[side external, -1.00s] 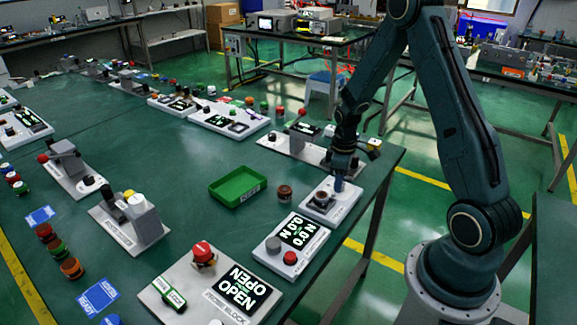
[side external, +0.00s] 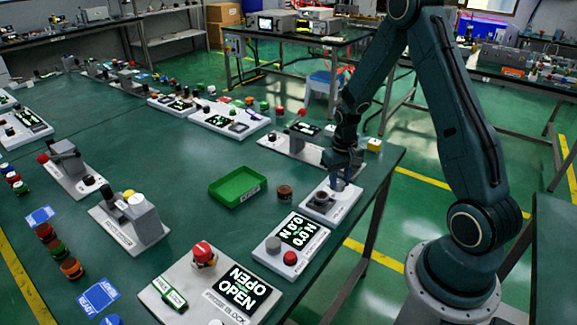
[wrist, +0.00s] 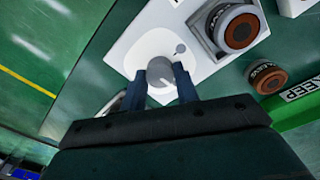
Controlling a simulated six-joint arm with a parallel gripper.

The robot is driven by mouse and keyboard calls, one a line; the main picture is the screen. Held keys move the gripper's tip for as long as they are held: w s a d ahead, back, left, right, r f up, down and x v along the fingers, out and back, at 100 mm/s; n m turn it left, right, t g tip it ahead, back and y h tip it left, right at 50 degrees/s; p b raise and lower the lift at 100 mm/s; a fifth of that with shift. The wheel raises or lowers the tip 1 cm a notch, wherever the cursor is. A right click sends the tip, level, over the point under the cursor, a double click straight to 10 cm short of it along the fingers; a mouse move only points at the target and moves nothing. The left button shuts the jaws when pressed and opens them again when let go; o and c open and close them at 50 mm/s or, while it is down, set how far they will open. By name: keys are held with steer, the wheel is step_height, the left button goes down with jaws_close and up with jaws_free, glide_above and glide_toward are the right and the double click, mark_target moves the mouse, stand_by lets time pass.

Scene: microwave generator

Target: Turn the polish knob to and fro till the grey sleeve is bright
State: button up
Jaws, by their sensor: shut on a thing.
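The polish station is a white plate (side external: 345,209) near the table's right edge. Its round grey knob (wrist: 159,70) lies between the two blue fingers of my gripper (wrist: 160,83) in the wrist view, and the gripper is shut on it. In the side view my gripper (side external: 345,177) is over the plate's far end and hides the knob. A sleeve (wrist: 237,27) with a dark grey side and a brown top sits upright in the square holder beside the knob. It also shows in the side view (side external: 320,198). Its side looks dull.
A loose brown-topped sleeve (side external: 285,192) stands beside the plate, left of it in the side view. A green tray (side external: 238,187) lies farther left. A panel (side external: 290,239) with a display and two buttons stands in front. Another long station (side external: 300,145) is close behind.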

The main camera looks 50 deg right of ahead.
mark_target(340, 183)
steer(key=shift+m, duration=0.3)
steer(key=o, duration=1)
steer(key=shift+r, duration=0.2)
step_height(340, 183, up, 14)
steer(key=shift+f, duration=0.25)
stand_by(0.3)
